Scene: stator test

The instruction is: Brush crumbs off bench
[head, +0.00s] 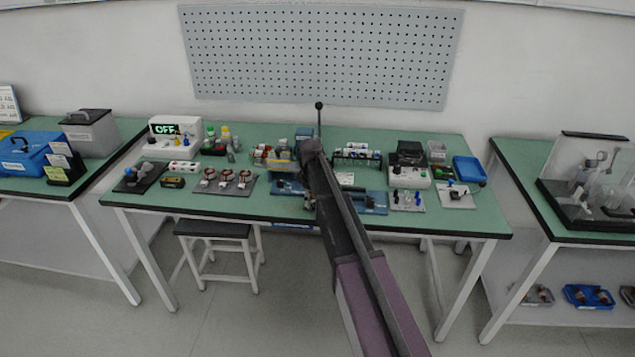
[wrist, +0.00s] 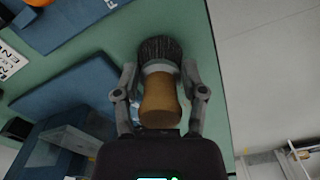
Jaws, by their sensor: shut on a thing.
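My gripper (wrist: 160,76) is shut on a brush (wrist: 160,105) with a tan wooden handle, a pale collar and dark bristles. The bristles point away from the gripper, over the green bench top (wrist: 110,62) close to its edge. In the head view the bench (head: 225,207) stands in the middle, and my arm hides most of the gripper and brush. I cannot make out crumbs in either view. Whether the bristles touch the bench top I cannot tell.
A blue flat piece (wrist: 62,98) lies beside the brush. Coil parts on a grey plate (head: 222,188) stand left, a blue tray (head: 469,169) right. A black-topped stool (head: 213,229) is at the bench's front. Bare floor shows past the edge.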

